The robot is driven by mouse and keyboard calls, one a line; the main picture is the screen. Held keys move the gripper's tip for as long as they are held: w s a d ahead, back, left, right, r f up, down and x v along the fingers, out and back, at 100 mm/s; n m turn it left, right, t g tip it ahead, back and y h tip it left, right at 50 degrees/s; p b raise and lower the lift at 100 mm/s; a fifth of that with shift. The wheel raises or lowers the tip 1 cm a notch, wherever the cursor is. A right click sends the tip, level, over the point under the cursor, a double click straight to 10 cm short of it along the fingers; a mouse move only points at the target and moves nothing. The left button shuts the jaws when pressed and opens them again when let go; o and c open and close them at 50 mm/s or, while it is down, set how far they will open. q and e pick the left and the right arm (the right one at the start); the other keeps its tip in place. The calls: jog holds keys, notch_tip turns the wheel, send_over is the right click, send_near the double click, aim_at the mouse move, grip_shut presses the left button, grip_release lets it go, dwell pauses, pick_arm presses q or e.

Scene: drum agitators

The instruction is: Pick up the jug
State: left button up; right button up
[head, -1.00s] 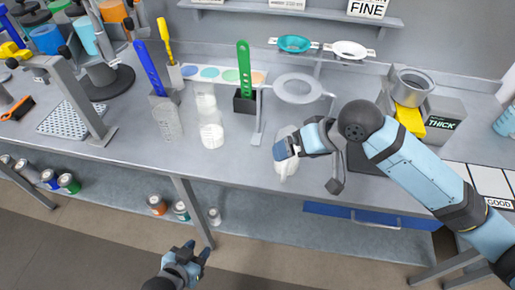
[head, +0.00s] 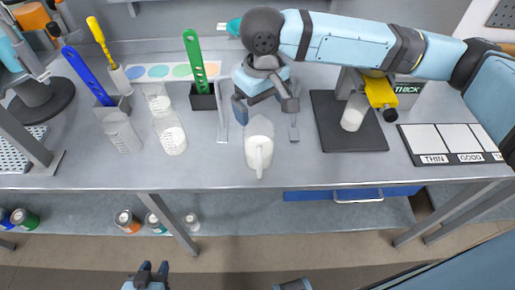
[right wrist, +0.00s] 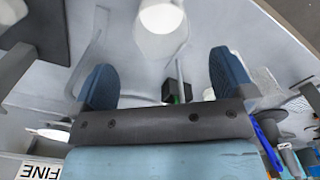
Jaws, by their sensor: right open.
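The white jug (head: 259,145) stands upright near the front edge of the bench, its handle facing the front. My right gripper (head: 265,108) hangs just behind and above it, with its blue fingers apart and nothing between them. In the right wrist view a pale round vessel, which looks like the jug (right wrist: 161,18), is at the top edge, beyond the open right gripper (right wrist: 164,80). My left gripper (head: 153,268) is low in front of the bench, its fingers apart and empty.
Clear beakers (head: 168,133) and a black block with a green-handled tool (head: 195,65) stand left of the jug. A black plate (head: 330,125) with a white cup (head: 354,113) is to the right, beside a labelled card (head: 455,144). The bench front beside the jug is clear.

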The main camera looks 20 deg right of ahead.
send_over(261, 129)
jog(key=s+a, duration=0.1)
jog(key=s, duration=0.3)
jog(key=f, duration=0.8)
jog(key=shift+a, duration=0.2)
jog(key=c, duration=1.3)
